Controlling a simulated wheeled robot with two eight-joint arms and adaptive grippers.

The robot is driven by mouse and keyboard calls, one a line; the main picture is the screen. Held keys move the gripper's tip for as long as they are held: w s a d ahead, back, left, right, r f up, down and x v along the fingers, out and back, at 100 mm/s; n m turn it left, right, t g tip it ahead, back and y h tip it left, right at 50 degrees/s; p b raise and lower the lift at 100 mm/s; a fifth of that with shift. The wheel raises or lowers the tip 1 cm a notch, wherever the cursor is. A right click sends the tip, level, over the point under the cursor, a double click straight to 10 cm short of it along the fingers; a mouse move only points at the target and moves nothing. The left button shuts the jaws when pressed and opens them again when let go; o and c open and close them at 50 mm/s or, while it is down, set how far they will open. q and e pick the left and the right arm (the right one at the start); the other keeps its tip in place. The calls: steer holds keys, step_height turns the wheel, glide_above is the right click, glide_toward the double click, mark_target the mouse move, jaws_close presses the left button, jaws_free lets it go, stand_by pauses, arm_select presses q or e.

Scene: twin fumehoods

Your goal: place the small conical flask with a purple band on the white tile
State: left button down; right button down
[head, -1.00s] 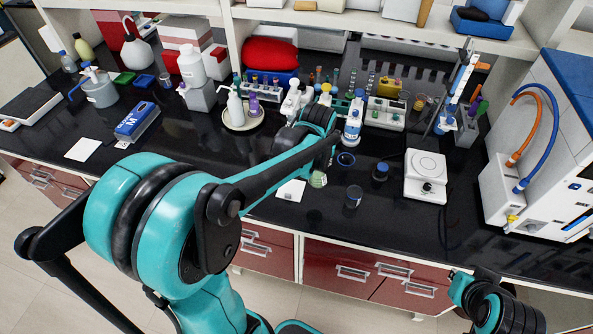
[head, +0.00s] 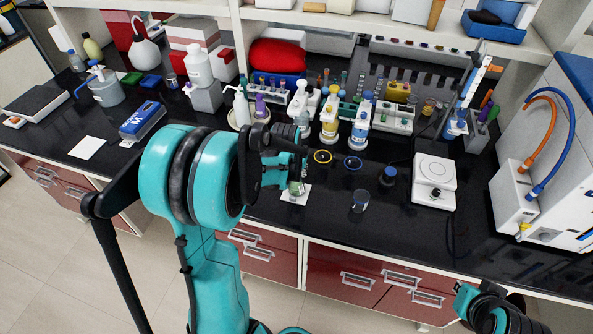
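A small flask (head: 296,187) with pale greenish contents is at the white tile (head: 301,198) near the front of the bench. It looks upright over the tile; whether it touches the tile is unclear, and no purple band can be made out. My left gripper (head: 297,172) is right at the top of this flask, partly hidden by its own dark wrist; I cannot tell whether its fingers are closed on it. My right gripper (head: 490,308) is low at the bottom right, in front of the bench, away from the flask; its fingers are not clear.
A small clear beaker (head: 360,201) stands right of the tile. A white stirrer (head: 434,180) and a dark-capped jar (head: 388,176) are farther right. Blue- and yellow-labelled bottles (head: 360,126) stand behind. Another white square (head: 87,147) lies on the left bench.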

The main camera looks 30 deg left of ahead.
arm_select(q)
steer(key=shift+s, duration=0.1)
steer(key=shift+f, duration=0.15)
steer(key=c, duration=1.2)
jaws_free()
steer(key=p+v, duration=0.3)
steer(key=v, duration=0.9)
steer(key=s+d+r+m+t+h, duration=0.1)
steer(key=s+d+r+m+t, duration=0.1)
steer(key=s+d, duration=1.2)
steer(key=shift+s+r+m+t, duration=0.15)
steer(key=shift+r+m+t, duration=0.25)
steer(key=shift+r, duration=0.3)
